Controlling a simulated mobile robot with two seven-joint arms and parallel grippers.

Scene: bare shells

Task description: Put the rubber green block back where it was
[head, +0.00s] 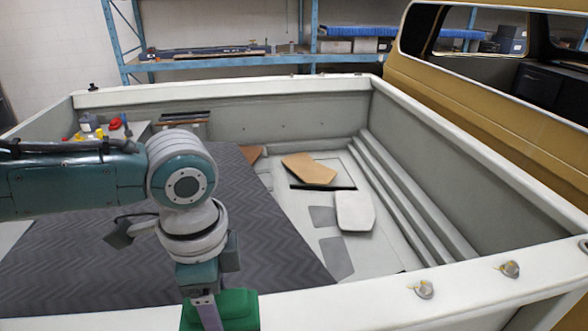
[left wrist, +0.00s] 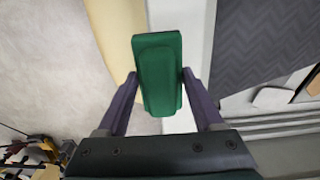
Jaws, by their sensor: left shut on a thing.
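The green block (head: 238,309) is at the bottom of the head view, partly cut off by the frame edge. My left gripper (head: 206,314) is shut on it, with one purple finger showing in front of it. In the left wrist view the green block (left wrist: 158,70) stands between the two purple fingers of my left gripper (left wrist: 159,88), which press on its sides. Behind the block in that view runs the white rim. I cannot tell whether the block touches the rim. My right gripper is not in view.
A white rim (head: 420,295) surrounds a grey, tub-like shell. A dark herringbone-patterned surface (head: 270,250) covers its left part. A tan board (head: 309,169) and a whitish board (head: 354,211) lie on the floor inside. Red and yellow items (head: 115,124) sit at the far left corner.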

